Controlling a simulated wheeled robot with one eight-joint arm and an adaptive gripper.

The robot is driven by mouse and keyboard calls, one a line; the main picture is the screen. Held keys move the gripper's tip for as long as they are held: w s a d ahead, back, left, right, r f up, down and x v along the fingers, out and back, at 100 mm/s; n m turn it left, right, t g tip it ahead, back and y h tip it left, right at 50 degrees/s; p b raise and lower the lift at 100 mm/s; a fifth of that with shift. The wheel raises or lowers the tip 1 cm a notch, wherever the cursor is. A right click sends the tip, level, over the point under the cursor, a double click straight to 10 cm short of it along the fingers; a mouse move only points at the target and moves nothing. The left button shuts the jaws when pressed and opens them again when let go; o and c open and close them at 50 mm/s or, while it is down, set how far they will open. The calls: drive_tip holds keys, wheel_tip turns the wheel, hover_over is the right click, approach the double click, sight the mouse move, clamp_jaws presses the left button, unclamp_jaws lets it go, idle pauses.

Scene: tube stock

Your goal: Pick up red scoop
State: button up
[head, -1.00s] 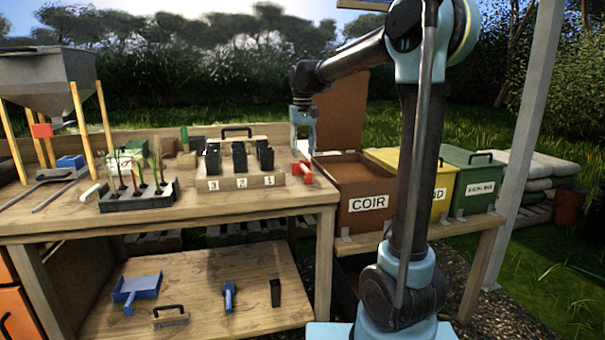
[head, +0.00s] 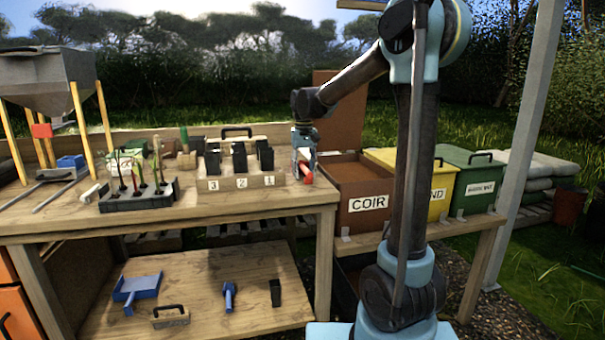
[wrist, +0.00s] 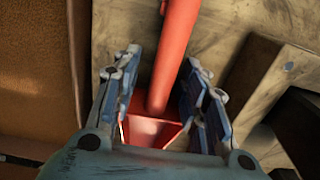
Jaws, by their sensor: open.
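The red scoop (head: 308,177) lies on the right end of the wooden bench top, beside the numbered block. My gripper (head: 304,158) is down over it and hides much of it in the head view. In the wrist view, the fingers of my gripper (wrist: 162,64) are open, one on each side of the scoop. The scoop's handle (wrist: 179,45) runs up between and past the fingertips, and its red scoop part (wrist: 150,131) shows nearer the palm. Whether a finger touches the scoop I cannot tell.
A wooden block (head: 241,184) numbered 3, 2, 1 holds black pots just left of the scoop. The brown COIR bin (head: 367,204) stands open close on the right. A pot tray (head: 125,200) is farther left. A lower shelf (head: 200,270) holds several tools.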

clamp_jaws()
